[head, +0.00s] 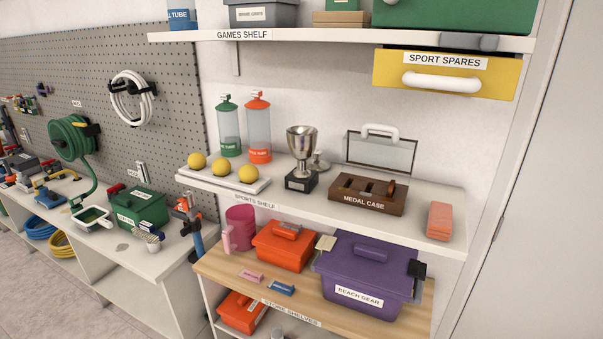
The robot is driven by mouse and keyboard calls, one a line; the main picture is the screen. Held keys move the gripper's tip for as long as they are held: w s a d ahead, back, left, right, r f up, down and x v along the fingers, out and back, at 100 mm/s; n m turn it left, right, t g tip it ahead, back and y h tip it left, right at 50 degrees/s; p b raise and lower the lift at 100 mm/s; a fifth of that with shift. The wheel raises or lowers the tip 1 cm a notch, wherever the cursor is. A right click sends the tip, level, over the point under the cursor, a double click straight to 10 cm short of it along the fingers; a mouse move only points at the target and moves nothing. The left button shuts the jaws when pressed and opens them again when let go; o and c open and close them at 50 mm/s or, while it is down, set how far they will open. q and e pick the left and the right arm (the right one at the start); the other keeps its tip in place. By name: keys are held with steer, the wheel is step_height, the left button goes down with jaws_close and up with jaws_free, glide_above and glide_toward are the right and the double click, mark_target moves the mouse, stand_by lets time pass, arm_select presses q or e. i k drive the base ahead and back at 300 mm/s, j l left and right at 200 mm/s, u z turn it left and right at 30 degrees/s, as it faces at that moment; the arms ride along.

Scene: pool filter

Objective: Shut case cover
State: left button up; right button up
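The medal case (345,200) is a brown box with a "MEDAL CASE" label on the sports shelf. Its cover (381,155) is a clear panel with a dark frame and stands upright behind the box, so the case is open. A white handle (380,130) sits at the cover's top edge. Dark compartments and a brown rounded piece show inside the case. The hinge line between cover and box is hard to make out. Neither of my grippers is in view.
A silver trophy cup (300,150) stands just left of the case, with a small lid beside it. An orange block (440,220) lies to the right. A yellow "SPORT SPARES" drawer (490,75) hangs above right. A purple box (340,250) stands below.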

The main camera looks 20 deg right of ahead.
mark_target(394, 130)
steer(key=z, duration=1.35)
steer(key=l, duration=0.2)
steer(key=i, duration=0.05)
